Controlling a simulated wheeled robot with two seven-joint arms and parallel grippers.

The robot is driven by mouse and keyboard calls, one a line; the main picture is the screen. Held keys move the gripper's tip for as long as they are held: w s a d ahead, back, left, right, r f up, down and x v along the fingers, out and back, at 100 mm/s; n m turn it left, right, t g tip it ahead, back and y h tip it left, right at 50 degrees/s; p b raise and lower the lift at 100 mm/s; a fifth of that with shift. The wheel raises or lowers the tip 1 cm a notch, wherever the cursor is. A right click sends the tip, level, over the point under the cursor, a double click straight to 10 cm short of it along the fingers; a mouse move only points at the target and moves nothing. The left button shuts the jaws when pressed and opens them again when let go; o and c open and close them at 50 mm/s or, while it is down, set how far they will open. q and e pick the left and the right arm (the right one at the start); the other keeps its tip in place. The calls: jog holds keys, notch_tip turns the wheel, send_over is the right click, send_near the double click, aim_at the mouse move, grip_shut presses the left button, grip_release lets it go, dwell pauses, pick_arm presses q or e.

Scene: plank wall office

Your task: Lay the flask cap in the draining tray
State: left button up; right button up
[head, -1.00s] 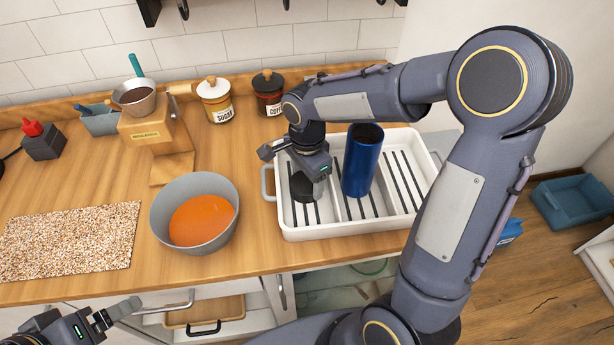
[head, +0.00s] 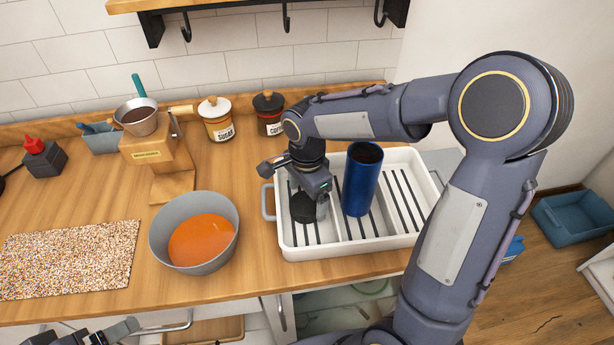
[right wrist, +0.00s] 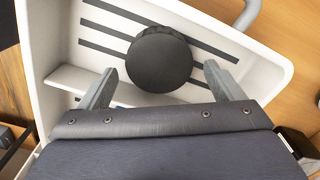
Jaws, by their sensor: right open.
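The flask cap (head: 303,209) is a black, round piece lying in the left part of the white draining tray (head: 350,246). In the right wrist view the cap (right wrist: 158,60) lies on the dark-striped tray floor, just beyond my two spread fingertips. My right gripper (head: 309,198) is open and empty over the cap, with a finger to either side and gaps between. The blue flask (head: 359,182) stands upright and open-topped in the tray's middle part. My left gripper (head: 118,330) shows only partly at the bottom left edge; its jaws are unclear.
A grey bowl of orange soup (head: 160,240) stands left of the tray, near the counter's front edge. A speckled mat (head: 70,260) lies further left. A wooden coffee grinder (head: 155,150), sugar jar (head: 217,120) and coffee jar (head: 268,112) stand behind. The tray's right part is empty.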

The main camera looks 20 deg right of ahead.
aim_at(307, 202)
notch_tip(307, 202, up, 10)
jog(key=s+f+n+t+y, duration=0.2)
jog(key=s+n+t, duration=0.3)
jog(key=s+n, duration=0.9)
jog(key=shift+s+f+t+y, duration=0.25)
jog(key=shift+s+y, duration=0.65)
jog(key=shift+s, duration=1.25)
jog(key=shift+d+r, duration=0.1)
jog(key=shift+r, duration=0.05)
